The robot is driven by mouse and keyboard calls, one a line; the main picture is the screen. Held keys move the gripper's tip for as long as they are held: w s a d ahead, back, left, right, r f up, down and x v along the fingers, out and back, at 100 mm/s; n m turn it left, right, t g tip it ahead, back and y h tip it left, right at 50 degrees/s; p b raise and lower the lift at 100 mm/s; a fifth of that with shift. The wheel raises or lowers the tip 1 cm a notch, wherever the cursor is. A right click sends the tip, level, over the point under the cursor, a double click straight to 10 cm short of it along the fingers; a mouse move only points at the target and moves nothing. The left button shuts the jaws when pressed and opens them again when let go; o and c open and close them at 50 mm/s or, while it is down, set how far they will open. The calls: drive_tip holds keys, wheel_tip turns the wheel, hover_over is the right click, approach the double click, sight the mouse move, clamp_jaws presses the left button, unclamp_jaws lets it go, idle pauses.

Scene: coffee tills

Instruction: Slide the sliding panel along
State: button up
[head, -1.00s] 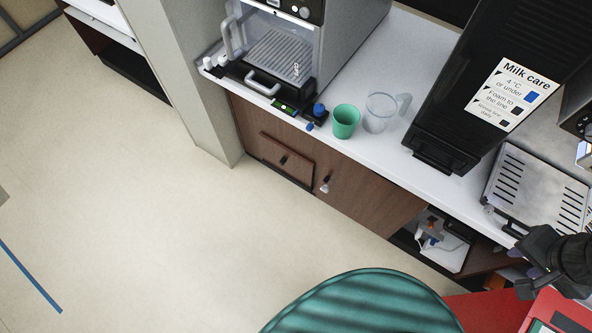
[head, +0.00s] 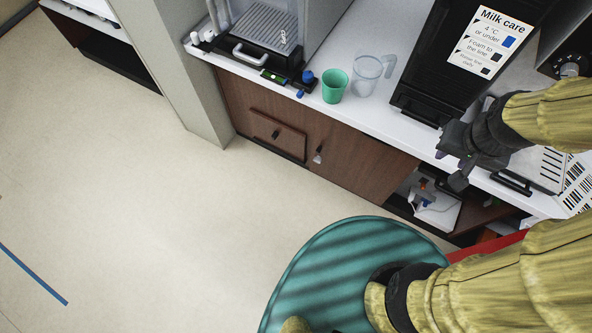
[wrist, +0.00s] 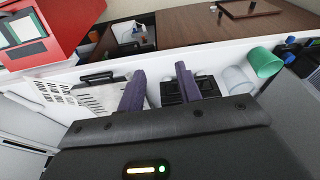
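The sliding panel (head: 365,155) is a brown wooden front under the white counter, with a small pale pull (head: 318,155) near its left end. An open compartment (head: 428,203) shows to its right. In the wrist view the panel (wrist: 190,27) lies at the top, beyond the counter. My gripper (head: 450,167) is above the counter edge, to the right of the panel and apart from it. The wrist view shows its two purple fingers (wrist: 160,80) spread with nothing between them.
A green cup (head: 335,87) and a clear jug (head: 367,76) stand on the counter beside the black machine (head: 430,60). A smaller drawer front (head: 277,136) lies left of the panel.

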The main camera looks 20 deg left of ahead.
drive_tip(key=shift+a, duration=0.2)
drive_tip(key=w+a+f+m+t+h+b, duration=0.15)
drive_tip(key=w+a+f+b, duration=0.4)
drive_tip(key=f+b, duration=0.75)
drive_tip(key=w+a+f+t+b, duration=0.2)
drive_tip(key=w+a+f+b, duration=0.45)
drive_tip(key=f, duration=1.05)
drive_tip(key=w+a+f+m+t+b, duration=0.1)
drive_tip(key=w+a+f+t+b, duration=0.15)
drive_tip(key=a+f+b, duration=0.85)
drive_tip(key=s+a+f+n+t+b, duration=0.1)
drive_tip(key=a+f+t+b, duration=0.3)
drive_tip(key=f+b, duration=0.7)
drive_tip(key=s+a+f+t+b, duration=0.1)
drive_tip(key=a+f+t+b, duration=0.4)
drive_tip(key=f+b, duration=0.6)
drive_tip(key=shift+s+a+f+n, duration=0.35)
drive_tip(key=shift+s+a, duration=0.05)
drive_tip(key=shift+a, duration=0.75)
drive_tip(key=shift+w+a, duration=0.1)
